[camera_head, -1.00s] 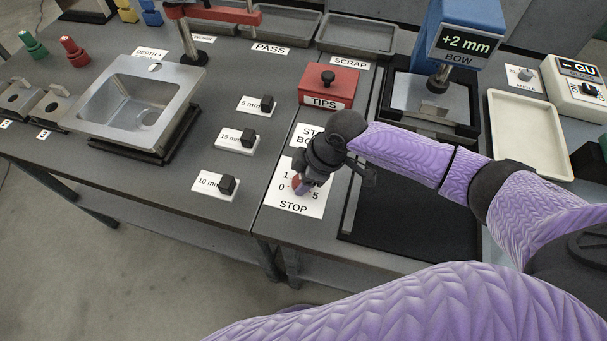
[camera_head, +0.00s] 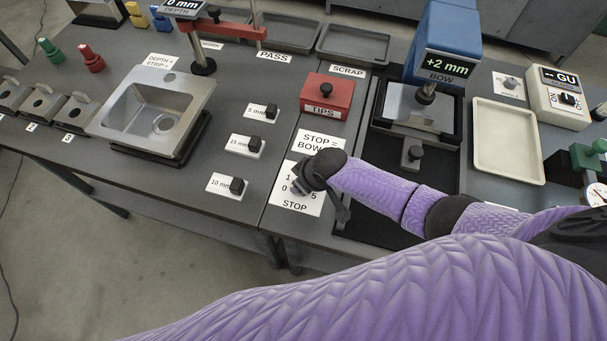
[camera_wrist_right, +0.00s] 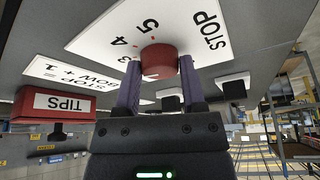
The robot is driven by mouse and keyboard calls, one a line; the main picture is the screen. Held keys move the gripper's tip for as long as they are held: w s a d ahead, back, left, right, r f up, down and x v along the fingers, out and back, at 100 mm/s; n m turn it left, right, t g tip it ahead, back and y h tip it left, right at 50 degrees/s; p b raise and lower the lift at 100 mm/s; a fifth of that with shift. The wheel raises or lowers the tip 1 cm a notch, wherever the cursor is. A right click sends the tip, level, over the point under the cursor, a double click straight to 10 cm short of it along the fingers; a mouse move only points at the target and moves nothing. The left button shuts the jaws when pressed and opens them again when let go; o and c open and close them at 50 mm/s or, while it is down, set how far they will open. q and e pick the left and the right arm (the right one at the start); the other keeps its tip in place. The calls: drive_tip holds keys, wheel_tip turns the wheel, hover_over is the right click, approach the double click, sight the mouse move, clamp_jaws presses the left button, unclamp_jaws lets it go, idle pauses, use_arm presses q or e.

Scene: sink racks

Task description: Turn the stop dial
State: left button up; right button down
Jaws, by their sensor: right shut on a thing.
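The red stop dial (camera_wrist_right: 158,60) sits on a white plate (camera_wrist_right: 110,32) marked STOP, with 4 and 5 readable in the right wrist view. My right gripper (camera_wrist_right: 160,75) has one finger on each side of the dial and is shut on it. In the head view the right gripper (camera_head: 308,180) covers the dial on the STOP plate (camera_head: 300,208). The dial's pointer and setting are hidden. The sign (camera_wrist_right: 85,78) beside it reads STOP = BOW + 1. The bow display (camera_head: 449,66) reads +2 mm. My left gripper is not in view.
A red TIPS box (camera_head: 327,98) stands behind the dial. Labelled blocks of 5, 15 and 10 mm (camera_head: 236,186) lie to its left. A metal sink (camera_head: 155,108) stands further left. A cream tray (camera_head: 508,142) lies to the right, past the bow gauge.

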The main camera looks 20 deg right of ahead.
drive_tip(key=shift+a+m+p, duration=0.1)
drive_tip(key=shift+m+p, duration=0.3)
drive_tip(key=shift+m, duration=0.2)
drive_tip(key=shift+c, duration=0.9)
unclamp_jaws()
